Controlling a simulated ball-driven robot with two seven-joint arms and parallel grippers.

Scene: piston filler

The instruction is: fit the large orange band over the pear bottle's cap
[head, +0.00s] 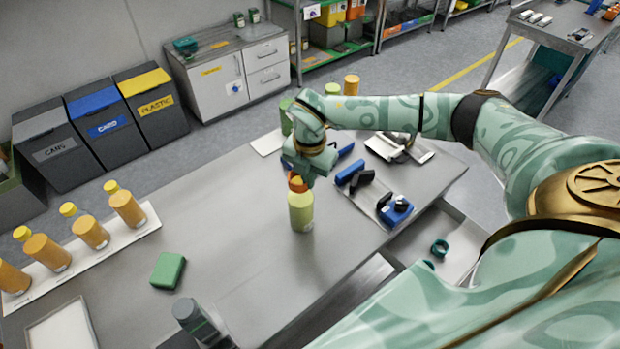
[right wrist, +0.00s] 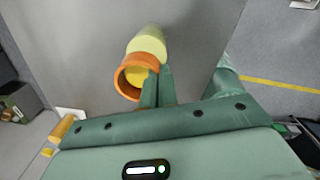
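The pear bottle (head: 301,212) stands upright on the bench, pale yellow-green. It also shows in the right wrist view (right wrist: 149,42). The large orange band (right wrist: 127,80) is at the bottle's cap end. The yellow cap (right wrist: 137,76) shows through its opening; I cannot tell how far down the band sits. In the head view the band (head: 296,182) is partly hidden by my right gripper (head: 298,172). In the right wrist view, the right gripper's fingers (right wrist: 158,88) are close together, pinching the band's wall. My left gripper is not in view.
A green block (head: 168,270) lies left of the bottle. Orange bottles (head: 90,232) with yellow caps stand on a white tray at left. Blue and dark parts (head: 394,210) lie on a tray to the right. A grey cylindrical thing (head: 192,318) stands at the near edge.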

